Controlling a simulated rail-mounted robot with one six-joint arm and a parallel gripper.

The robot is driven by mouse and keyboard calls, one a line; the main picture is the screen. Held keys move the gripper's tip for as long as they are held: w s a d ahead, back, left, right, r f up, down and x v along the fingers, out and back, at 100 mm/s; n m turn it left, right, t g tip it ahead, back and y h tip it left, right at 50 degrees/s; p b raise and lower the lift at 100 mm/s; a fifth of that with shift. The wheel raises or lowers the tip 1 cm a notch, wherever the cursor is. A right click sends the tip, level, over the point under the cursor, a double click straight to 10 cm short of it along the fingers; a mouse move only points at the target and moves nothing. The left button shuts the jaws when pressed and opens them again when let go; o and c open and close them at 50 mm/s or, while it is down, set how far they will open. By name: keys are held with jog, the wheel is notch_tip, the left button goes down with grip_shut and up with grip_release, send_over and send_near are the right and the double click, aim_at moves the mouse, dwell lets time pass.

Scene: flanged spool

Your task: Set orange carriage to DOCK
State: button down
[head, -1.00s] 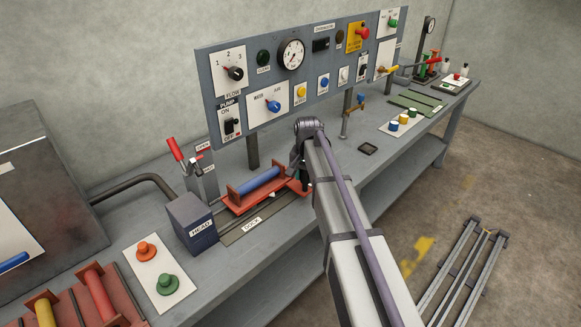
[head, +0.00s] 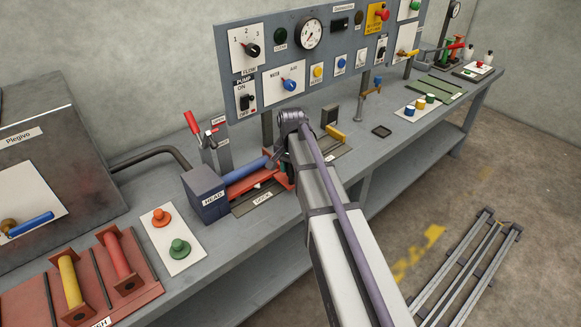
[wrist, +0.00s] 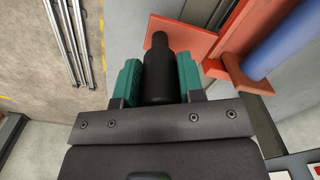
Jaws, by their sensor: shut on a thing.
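The orange carriage (head: 262,184) sits on its track on the bench, with a blue spool (head: 246,169) lying on it. Its left end is close against the dark blue HEAD block (head: 206,194), which hides part of it; I cannot tell if they touch. The DOCK label (head: 263,196) is on the track plate in front of the carriage. My gripper (wrist: 160,72) is shut on a black handle (wrist: 158,50), its teal pads on both sides. In the wrist view the handle stands beside the carriage's orange plate (wrist: 190,36); the blue spool (wrist: 283,45) is at upper right.
A red-handled lever (head: 192,123) stands behind the HEAD block. A dark block (head: 329,115) and a yellow part (head: 336,133) are at the track's right end. Orange and green knobs (head: 180,247) are on a white plate at front left. A control panel (head: 270,60) stands behind.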

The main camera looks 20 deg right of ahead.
jog(key=shift+s+a, duration=0.15)
jog(key=c, duration=0.7)
grip_release()
jog(key=shift+a, duration=0.1)
jog(key=shift+c, duration=0.2)
notch_tip(320, 180, up, 11)
jog(key=p, duration=1.1)
jog(key=shift+f, duration=0.1)
